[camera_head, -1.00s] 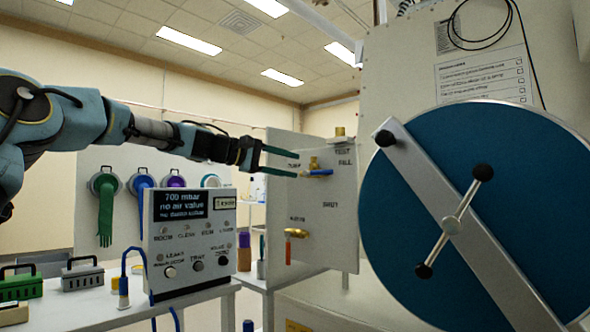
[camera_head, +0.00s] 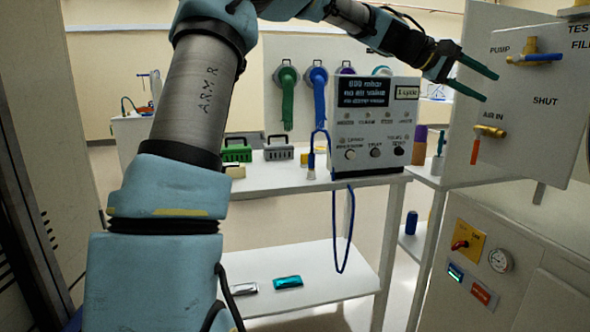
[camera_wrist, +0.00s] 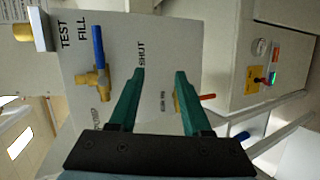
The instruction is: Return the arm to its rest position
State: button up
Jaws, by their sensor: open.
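My gripper (camera_head: 490,84) has two green fingers, spread apart with nothing between them. It is at the upper right of the head view, to the left of the valve panel (camera_head: 520,135). A brass valve with a blue handle (camera_head: 541,57) sits on that panel, up and right of the fingertips. A second brass valve with a red-orange handle (camera_head: 475,151) sits below them. In the wrist view the fingers (camera_wrist: 160,75) point at the panel, with the blue handle (camera_wrist: 98,48) to their left. Neither finger appears to touch a valve.
A display box (camera_head: 375,125) stands on a white bench (camera_head: 280,180) with a blue cable hanging down. Green (camera_head: 237,153) and grey (camera_head: 278,153) carriers stand beside it. The lower shelf (camera_head: 320,262) holds small packets. A cabinet with a red knob (camera_head: 460,245) and gauge is at right.

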jog(key=w+a+f+t+y+p, duration=0.15)
jog(key=a+f+y, duration=0.25)
jog(key=a+f, duration=0.65)
jog(key=a+f+t+y+p, duration=0.2)
jog(key=a+f+y, duration=0.2)
jog(key=a+f, duration=0.65)
jog(key=s+a+f+y+p, duration=0.1)
jog(key=s+a, duration=0.3)
jog(key=a, duration=0.5)
jog(key=s+a+f+y+p, duration=0.1)
jog(key=s+a, duration=0.3)
jog(key=a, duration=0.6)
jog(key=s+a+f+y+p, duration=0.1)
jog(key=s+a+y, duration=0.2)
jog(key=a, duration=0.6)
jog(key=shift+s+a+f+p, duration=0.4)
jog(key=shift+s, duration=0.3)
dwell(2.4)
